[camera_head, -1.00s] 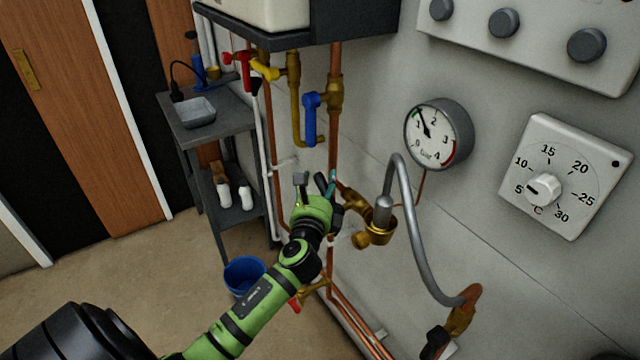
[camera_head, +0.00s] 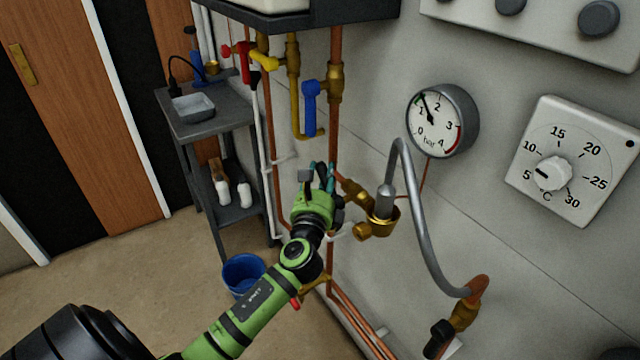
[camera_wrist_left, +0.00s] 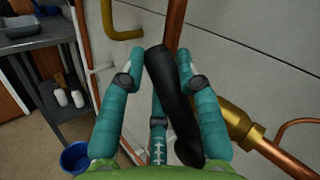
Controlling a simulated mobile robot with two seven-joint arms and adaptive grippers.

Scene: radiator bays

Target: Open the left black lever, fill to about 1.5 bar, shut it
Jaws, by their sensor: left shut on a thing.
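The left black lever (camera_wrist_left: 168,90) runs up the middle of the left wrist view, between the teal fingers of my left gripper (camera_wrist_left: 158,80). The gripper is shut on it. In the head view my left gripper (camera_head: 322,178) is at the copper pipe, left of the brass valve (camera_head: 355,192), and mostly hides the lever. The round pressure gauge (camera_head: 436,120) hangs up and right of it; its needle points up-left, between 1 and 2 bar. A second black lever (camera_head: 438,337) is at the lower right, at the other end of the grey hose (camera_head: 420,235). My right gripper is not in view.
A blue-handled valve (camera_head: 310,105) and red and yellow handles (camera_head: 262,62) are above the gripper. A dial thermostat (camera_head: 570,165) is on the wall at right. A grey shelf trolley (camera_head: 215,120) and blue bucket (camera_head: 243,272) stand left.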

